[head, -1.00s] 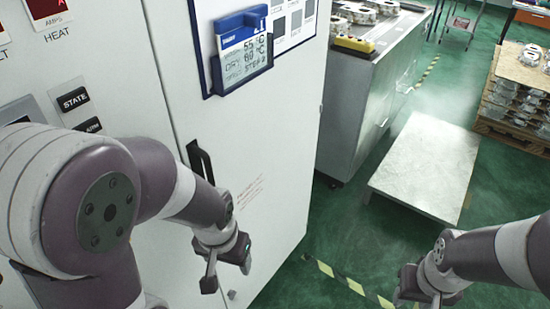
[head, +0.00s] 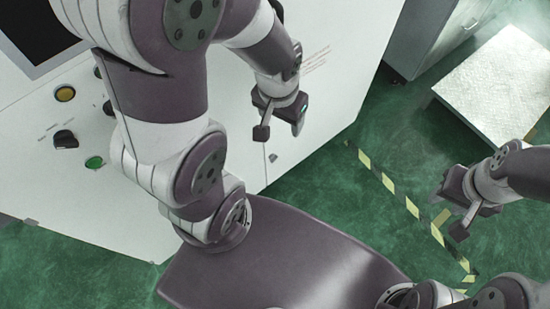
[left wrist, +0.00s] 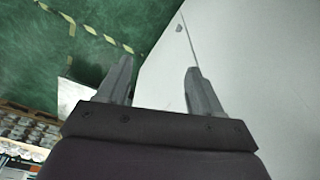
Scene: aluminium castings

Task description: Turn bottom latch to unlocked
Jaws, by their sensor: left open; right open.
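The bottom latch (head: 272,157) is a small grey piece low on the white cabinet (head: 335,75), near its lower edge. It also shows in the left wrist view (left wrist: 179,28), beyond the fingertips. It is too small to tell which way it is turned. My left gripper (head: 280,130) is open and empty in front of the cabinet, above the latch in the head view and apart from it. Its two fingers are spread in the left wrist view (left wrist: 160,62). My right gripper (head: 447,214) is open and empty over the green floor at the right.
A black knob (head: 65,139), a green button (head: 94,162) and a yellow button (head: 65,94) sit on the cabinet front at left. A low pale platform (head: 500,95) stands at upper right.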

